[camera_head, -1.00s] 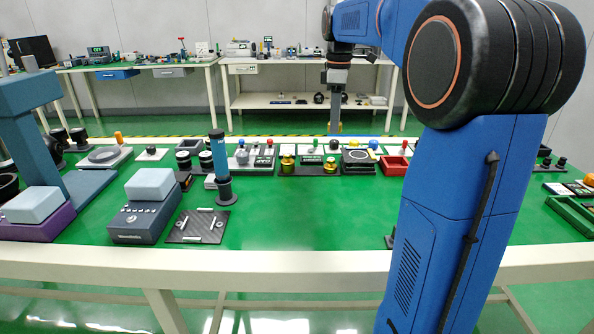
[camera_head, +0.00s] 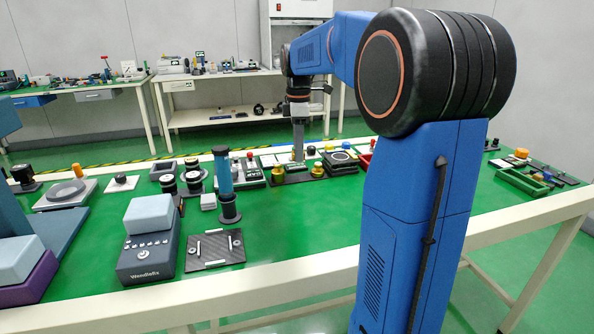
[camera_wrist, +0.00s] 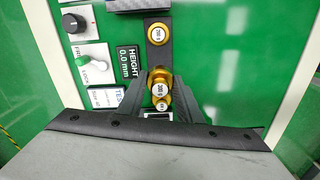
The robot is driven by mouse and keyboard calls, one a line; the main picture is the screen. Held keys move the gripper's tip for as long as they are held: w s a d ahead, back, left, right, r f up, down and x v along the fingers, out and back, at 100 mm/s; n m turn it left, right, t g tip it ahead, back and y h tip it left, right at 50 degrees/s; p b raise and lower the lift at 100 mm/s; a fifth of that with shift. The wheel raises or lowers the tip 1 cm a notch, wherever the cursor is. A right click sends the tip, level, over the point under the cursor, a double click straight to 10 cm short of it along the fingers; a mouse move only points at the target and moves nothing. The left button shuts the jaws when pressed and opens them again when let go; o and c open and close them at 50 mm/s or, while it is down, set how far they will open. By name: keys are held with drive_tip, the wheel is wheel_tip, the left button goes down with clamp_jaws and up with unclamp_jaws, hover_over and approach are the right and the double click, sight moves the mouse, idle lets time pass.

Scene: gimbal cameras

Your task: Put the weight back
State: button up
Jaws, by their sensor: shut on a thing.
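Two gold weights sit on a black holder (camera_head: 296,180) towards the back of the green table; the left one (camera_head: 277,174) and the right one (camera_head: 317,170) stand apart. My gripper (camera_head: 298,158) points down over this holder. In the wrist view my gripper (camera_wrist: 159,98) has its dark fingers on both sides of a gold weight (camera_wrist: 158,91) and is shut on it. Another gold weight (camera_wrist: 158,33) stands on the dark holder strip further up. Whether the held weight touches the holder is hidden.
A height display (camera_wrist: 128,62) and a knob and a green lock switch are left of the holder. A blue-handled post (camera_head: 222,172), a grey device (camera_head: 150,240) and a black plate (camera_head: 215,250) stand at the left front. Green table is bare right of the holder in the wrist view.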

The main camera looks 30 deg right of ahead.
sight(298, 177)
drive_tip(key=shift+f, duration=3.05)
drive_tip(key=o, duration=1)
drive_tip(key=shift+f, duration=0.15)
wheel_tip(298, 177, up, 12)
drive_tip(key=shift+r, duration=0.15)
